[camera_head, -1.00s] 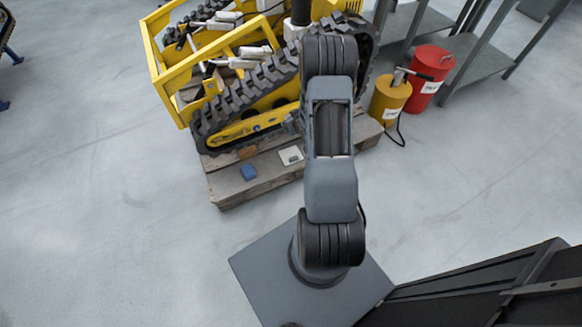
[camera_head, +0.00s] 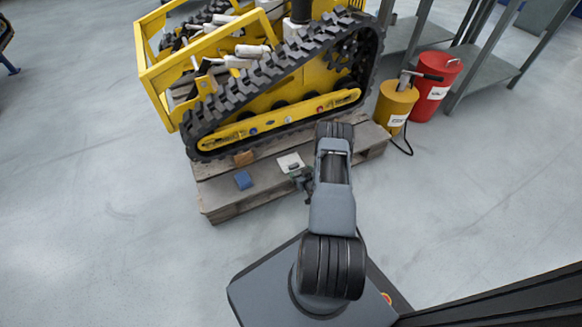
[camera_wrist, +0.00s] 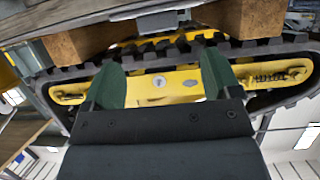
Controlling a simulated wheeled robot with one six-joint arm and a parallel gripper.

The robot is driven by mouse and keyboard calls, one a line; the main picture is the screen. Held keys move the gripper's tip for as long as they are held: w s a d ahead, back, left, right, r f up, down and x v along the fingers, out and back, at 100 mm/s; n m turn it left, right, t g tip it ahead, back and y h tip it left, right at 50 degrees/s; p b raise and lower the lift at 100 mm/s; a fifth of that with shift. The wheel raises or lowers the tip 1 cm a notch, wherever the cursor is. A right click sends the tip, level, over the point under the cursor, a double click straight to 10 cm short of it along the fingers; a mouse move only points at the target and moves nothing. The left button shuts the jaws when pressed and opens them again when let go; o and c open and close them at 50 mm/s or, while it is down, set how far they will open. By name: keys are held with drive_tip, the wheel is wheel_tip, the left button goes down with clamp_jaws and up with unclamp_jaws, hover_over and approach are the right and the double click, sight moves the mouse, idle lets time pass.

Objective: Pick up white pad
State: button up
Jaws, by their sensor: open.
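The white pad (camera_head: 291,162) lies flat on the wooden pallet (camera_head: 222,207), close to the yellow tracked carrier (camera_head: 275,118) in the head view. My gripper (camera_head: 303,178) is just to the right of and nearer than the pad, with a gap I cannot judge. In the wrist view my gripper (camera_wrist: 160,75) has its two green fingers spread apart with nothing between them. A pale grey slab (camera_wrist: 110,18) crosses the top of that view.
A blue block (camera_head: 243,180) and a brown block (camera_head: 243,158) lie on the pallet left of the pad. The carrier's track stands right behind. A yellow canister (camera_head: 394,103) and a red canister (camera_head: 433,85) stand at right.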

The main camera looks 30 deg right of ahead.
sight(295, 166)
drive_tip(key=b+x, duration=0.3)
drive_tip(key=x, duration=0.3)
drive_tip(key=shift+f, duration=0.15)
drive_tip(key=shift+w+d+f+b, duration=0.1)
drive_tip(key=shift+w+d+b, duration=0.05)
drive_tip(key=shift+w+b, duration=0.35)
drive_tip(key=c, duration=1)
